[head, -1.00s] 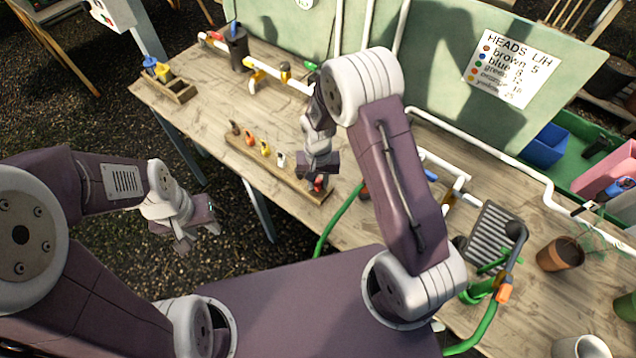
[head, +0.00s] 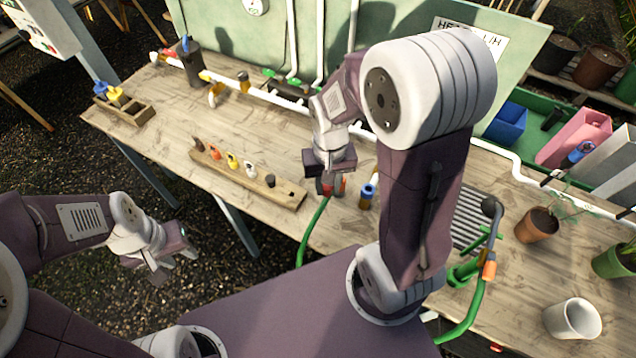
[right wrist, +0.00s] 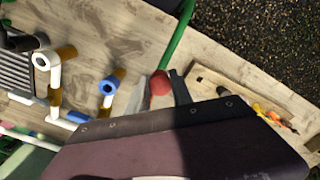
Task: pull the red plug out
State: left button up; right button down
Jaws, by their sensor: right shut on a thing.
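The red plug (head: 325,188) is at the fingertips of my right gripper (head: 333,184), over the table's front edge area. In the right wrist view the red plug (right wrist: 159,83) shows as a rounded red end between the two fingers, and the gripper is shut on it. The green hose (head: 312,228) runs up close to it; I cannot tell whether they touch. What lies below the plug is hidden. A blue-topped fitting (head: 368,191) stands just right of it. My left gripper (head: 172,264) is open and empty, off the table's front left.
A wooden rack (head: 285,193) with several coloured pieces lies left of my right gripper.

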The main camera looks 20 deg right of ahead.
jog(key=shift+r+p, duration=2.6)
jog(key=shift+f, duration=0.15)
